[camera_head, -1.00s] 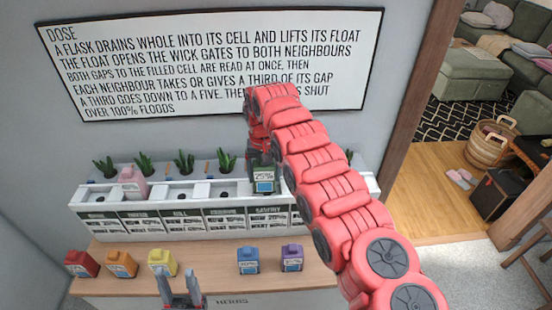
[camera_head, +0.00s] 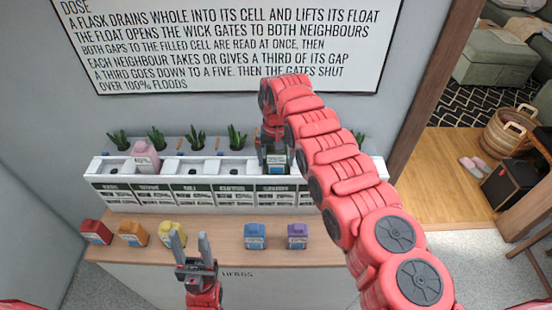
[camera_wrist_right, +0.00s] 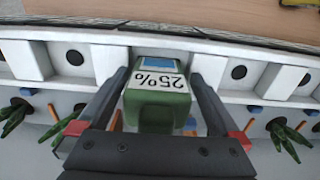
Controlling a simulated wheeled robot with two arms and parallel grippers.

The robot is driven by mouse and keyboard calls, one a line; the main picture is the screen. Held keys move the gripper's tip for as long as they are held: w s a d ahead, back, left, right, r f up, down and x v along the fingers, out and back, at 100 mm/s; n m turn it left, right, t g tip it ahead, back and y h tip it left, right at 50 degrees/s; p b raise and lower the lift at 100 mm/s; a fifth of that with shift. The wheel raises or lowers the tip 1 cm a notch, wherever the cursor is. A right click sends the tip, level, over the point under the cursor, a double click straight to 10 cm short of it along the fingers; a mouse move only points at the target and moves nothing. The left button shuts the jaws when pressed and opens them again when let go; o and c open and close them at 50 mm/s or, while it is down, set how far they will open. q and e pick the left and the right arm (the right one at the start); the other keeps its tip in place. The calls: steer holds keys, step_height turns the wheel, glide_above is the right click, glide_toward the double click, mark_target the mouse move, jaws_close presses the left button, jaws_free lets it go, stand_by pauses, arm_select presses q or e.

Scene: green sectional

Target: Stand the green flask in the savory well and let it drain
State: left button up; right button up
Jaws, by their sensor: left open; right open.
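The green flask (camera_head: 277,161), with a 25% label, stands at the well above the savory panel (camera_head: 277,188) of the white planter (camera_head: 230,170). In the right wrist view the green flask (camera_wrist_right: 158,112) sits between the two fingers of my right gripper (camera_wrist_right: 160,78). The fingers are open, with a clear gap at least on the flask's right side. In the head view my right gripper (camera_head: 272,140) partly covers the flask, and its base is hidden. My left gripper (camera_head: 190,241) is open and empty in front of the shelf, near the yellow flask.
Red (camera_head: 95,231), orange (camera_head: 132,233), yellow (camera_head: 172,233), blue (camera_head: 255,236) and purple (camera_head: 297,236) flasks stand on the wooden shelf (camera_head: 215,226). A pink flask (camera_head: 145,156) stands in the planter's thyme well. Small plants line the planter's back.

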steer(key=shift+w+d+r+b, duration=0.15)
steer(key=shift+w+r+b, duration=0.15)
steer(key=shift+r+b, duration=0.15)
steer(key=r, duration=0.1)
steer(key=r+b, duration=0.1)
steer(key=r, duration=0.1)
steer(key=r+b, duration=0.1)
steer(key=r, duration=0.1)
steer(key=shift+s+a, duration=0.15)
steer(key=shift+a, duration=0.1)
step_height(320, 180, up, 5)
steer(key=p, duration=0.2)
steer(key=shift+d+r+p, duration=0.15)
steer(key=shift+r+p, duration=0.05)
steer(key=shift+p, duration=0.2)
steer(key=shift+r, duration=0.3)
steer(key=shift+f, duration=0.1)
steer(key=shift+d, duration=0.1)
